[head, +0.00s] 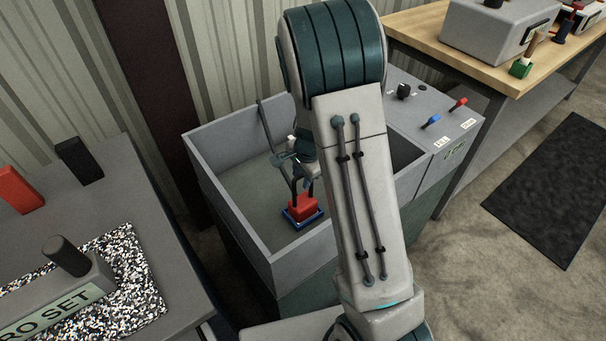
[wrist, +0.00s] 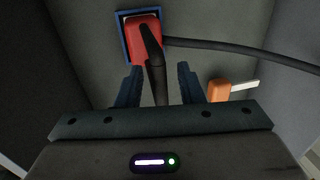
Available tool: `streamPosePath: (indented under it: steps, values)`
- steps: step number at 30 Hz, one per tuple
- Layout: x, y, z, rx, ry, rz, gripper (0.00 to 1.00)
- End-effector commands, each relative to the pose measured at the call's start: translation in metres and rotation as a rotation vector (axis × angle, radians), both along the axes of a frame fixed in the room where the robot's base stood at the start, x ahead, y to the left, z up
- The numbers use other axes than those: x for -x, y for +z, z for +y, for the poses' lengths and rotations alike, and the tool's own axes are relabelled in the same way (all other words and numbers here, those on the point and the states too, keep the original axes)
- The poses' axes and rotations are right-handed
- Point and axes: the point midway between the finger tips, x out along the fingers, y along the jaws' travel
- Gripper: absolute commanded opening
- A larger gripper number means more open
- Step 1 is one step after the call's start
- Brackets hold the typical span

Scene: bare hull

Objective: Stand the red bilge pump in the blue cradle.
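The red bilge pump (head: 303,206) stands upright at the blue cradle (head: 291,222) on the floor of a grey tank. The pump's black handle (wrist: 154,62) rises toward my gripper (wrist: 157,80). The two blue fingers are apart, on either side of the handle, with a visible gap to it. In the head view my gripper (head: 304,184) is just above the pump, partly hidden by my arm.
A dark hose (wrist: 245,49) runs from the pump toward the tank wall (head: 235,220). An orange object with a white strip (wrist: 219,90) is nearby. A control panel with blue (head: 431,121) and red (head: 458,103) switches is at right. Benches flank the tank.

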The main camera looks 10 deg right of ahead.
Motion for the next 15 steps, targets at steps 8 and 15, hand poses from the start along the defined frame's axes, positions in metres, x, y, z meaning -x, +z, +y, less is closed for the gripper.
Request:
streamPosePath:
  steps: [8,15]
  values:
    - [0.008,0.052,-0.003,0.0,0.003,-0.005,0.34]
    - [0.017,0.098,-0.007,0.0,0.002,-0.004,0.34]
